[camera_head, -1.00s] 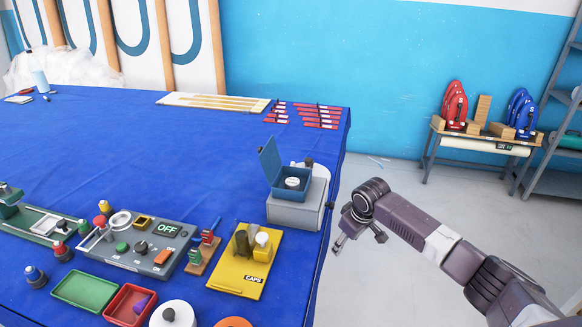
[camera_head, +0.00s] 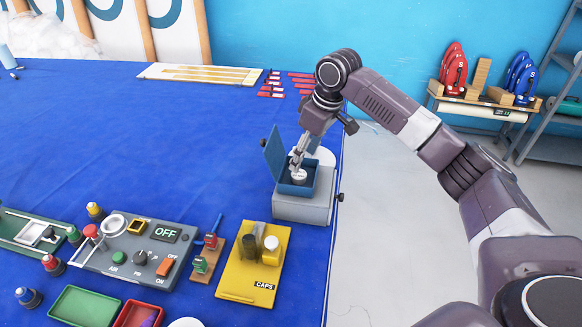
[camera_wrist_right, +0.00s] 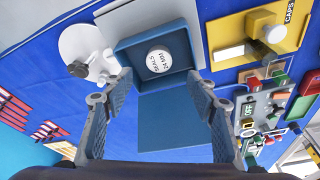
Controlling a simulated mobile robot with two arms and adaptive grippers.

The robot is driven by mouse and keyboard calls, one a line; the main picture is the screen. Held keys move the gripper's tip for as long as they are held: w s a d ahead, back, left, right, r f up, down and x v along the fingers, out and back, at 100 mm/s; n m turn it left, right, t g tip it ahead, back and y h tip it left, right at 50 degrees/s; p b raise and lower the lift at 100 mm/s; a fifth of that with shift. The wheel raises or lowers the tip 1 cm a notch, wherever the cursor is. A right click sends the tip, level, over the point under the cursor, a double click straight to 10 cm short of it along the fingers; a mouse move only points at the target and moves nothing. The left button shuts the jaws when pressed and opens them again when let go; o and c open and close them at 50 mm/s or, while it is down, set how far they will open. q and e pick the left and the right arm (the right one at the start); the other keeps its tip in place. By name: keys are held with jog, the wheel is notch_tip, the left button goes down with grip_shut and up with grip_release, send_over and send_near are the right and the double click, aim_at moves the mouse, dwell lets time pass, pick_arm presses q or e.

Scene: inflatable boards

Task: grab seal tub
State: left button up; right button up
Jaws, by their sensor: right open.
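The seal tub (camera_head: 299,176) is a small round white tub inside an open blue box (camera_head: 310,186) that sits on a grey block near the table's right edge. In the right wrist view the tub (camera_wrist_right: 159,60) shows its white lid, printed "SEALS 24 MM", lying in the blue box (camera_wrist_right: 200,50) with the lid flap open toward the camera. My right gripper (camera_head: 297,167) is over the box with its fingertips at the tub. In the right wrist view its two fingers (camera_wrist_right: 160,85) are spread wide, with the tub between and beyond them. My left gripper is not in view.
The grey block (camera_head: 300,210) bears the box; a white round thing (camera_wrist_right: 85,50) with a dark knob is beside it. A yellow CAPS board (camera_head: 240,285) and a grey control panel (camera_head: 130,262) lie nearer on the blue table. The table beyond is mostly clear.

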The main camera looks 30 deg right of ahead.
aim_at(299, 174)
jog(key=shift+s+a+f+p, duration=0.1)
jog(key=shift+f+p, duration=0.2)
jog(key=shift+f, duration=0.2)
jog(key=shift+s+a+f+p, duration=0.1)
jog(key=shift+f+p, duration=0.2)
jog(key=shift+f, duration=0.2)
jog(key=x, duration=0.1)
jog(key=p+x, duration=0.1)
jog(key=x, duration=0.1)
jog(key=p+x, duration=0.1)
jog(key=x, duration=0.1)
jog(key=shift+w+d, duration=0.3)
jog(key=shift+s, duration=0.1)
jog(key=shift+c, duration=1)
jog(key=c, duration=1)
